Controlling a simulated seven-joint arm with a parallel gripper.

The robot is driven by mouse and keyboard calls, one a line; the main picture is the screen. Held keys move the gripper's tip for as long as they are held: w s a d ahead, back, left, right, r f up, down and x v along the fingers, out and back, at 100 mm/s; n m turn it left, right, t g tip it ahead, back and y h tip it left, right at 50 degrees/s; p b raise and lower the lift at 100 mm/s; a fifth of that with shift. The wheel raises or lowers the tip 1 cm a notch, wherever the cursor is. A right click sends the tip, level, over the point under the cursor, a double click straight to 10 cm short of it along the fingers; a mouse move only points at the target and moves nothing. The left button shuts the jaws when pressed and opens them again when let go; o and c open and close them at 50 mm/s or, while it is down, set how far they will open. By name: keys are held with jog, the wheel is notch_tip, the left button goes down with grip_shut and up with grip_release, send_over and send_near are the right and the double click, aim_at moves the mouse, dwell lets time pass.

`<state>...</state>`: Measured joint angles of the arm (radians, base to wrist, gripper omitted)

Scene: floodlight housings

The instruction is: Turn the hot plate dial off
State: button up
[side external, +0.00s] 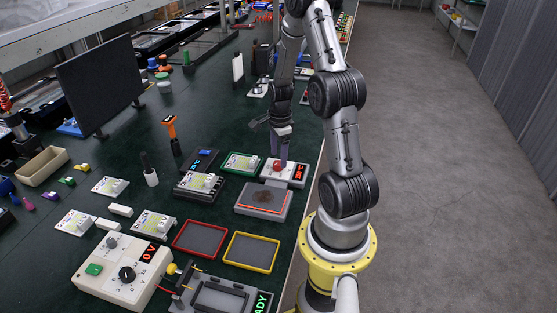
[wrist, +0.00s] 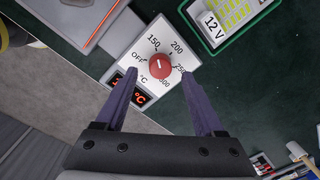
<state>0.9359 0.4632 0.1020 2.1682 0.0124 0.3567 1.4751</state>
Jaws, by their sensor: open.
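The hot plate (side external: 250,208) has a grey body and a dark round mark on its top, and stands near the table's right edge. Its white control panel (wrist: 140,40) carries a red dial (wrist: 160,66), also visible in the side view (side external: 277,166). The dial's white mark points up, roughly between the 150 and 200 labels; OFF is at the left. A red-lit temperature display (wrist: 136,92) is partly hidden by my left finger. My gripper (wrist: 160,75) is open, pointing down, with one finger on each side of the dial. I cannot tell whether they touch it.
A green-framed 12 V module (wrist: 228,20) sits beside the panel. Red (side external: 178,244) and yellow (side external: 232,262) trays, a white power supply (side external: 105,283) and several small modules lie nearby. A black monitor panel (side external: 98,84) stands at the back left.

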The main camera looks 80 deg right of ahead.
aim_at(278, 166)
jog(key=shift+f, duration=1.3)
jog(key=shift+c, duration=0.3)
grip_shut()
